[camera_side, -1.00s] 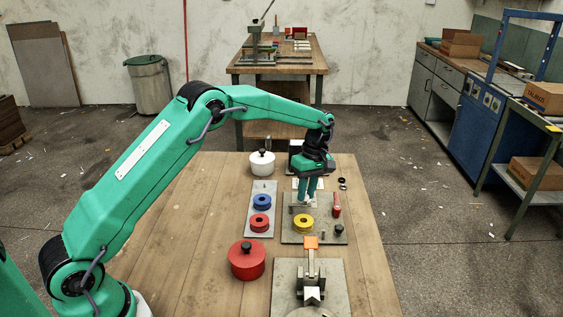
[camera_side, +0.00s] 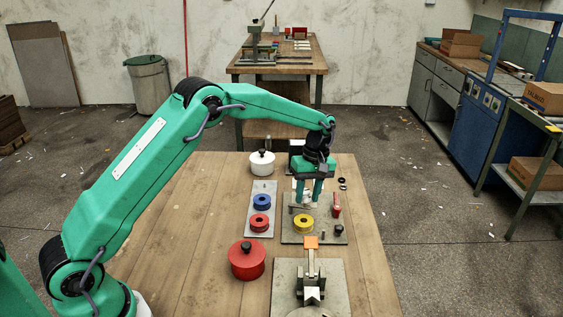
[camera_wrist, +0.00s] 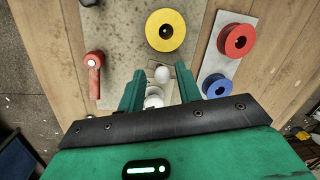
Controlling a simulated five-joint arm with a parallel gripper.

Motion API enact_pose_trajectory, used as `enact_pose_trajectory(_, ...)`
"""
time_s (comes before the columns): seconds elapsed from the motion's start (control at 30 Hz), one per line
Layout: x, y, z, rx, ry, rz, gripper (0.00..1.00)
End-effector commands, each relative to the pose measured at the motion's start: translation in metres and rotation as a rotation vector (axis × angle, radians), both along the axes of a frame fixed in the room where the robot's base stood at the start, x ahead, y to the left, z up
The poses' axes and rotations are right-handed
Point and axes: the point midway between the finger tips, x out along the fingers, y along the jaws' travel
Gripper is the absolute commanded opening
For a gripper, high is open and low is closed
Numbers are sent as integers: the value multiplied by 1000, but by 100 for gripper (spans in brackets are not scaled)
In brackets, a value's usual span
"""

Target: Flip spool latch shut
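A yellow spool (camera_side: 303,223) sits on a grey feeder plate (camera_side: 290,236) and shows in the wrist view (camera_wrist: 166,31). A red handle with a pale end (camera_side: 336,204) stands beside it on the plate, also in the wrist view (camera_wrist: 94,75); I cannot tell if it is the latch. Small white rounded parts (camera_wrist: 162,74) lie between my fingers in the wrist view; whether they belong to the latch is unclear. My gripper (camera_side: 308,204) points down over the plate behind the yellow spool. Its fingers (camera_wrist: 158,72) are apart, with no clear grip on anything.
A grey strip (camera_side: 258,232) left of the plate holds a blue spool (camera_side: 262,202) and a red spool (camera_side: 260,223). A red pot (camera_side: 247,261) and an orange-tipped clamp (camera_side: 311,243) stand nearer. A white pot (camera_side: 262,163) stands behind. The left tabletop is clear.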

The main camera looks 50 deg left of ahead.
Motion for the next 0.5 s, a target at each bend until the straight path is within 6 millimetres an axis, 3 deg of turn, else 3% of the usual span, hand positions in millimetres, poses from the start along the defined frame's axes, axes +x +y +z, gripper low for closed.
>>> enact_pose_trajectory(0.5, 1, 3, 7, 0, 3, 5, 41)
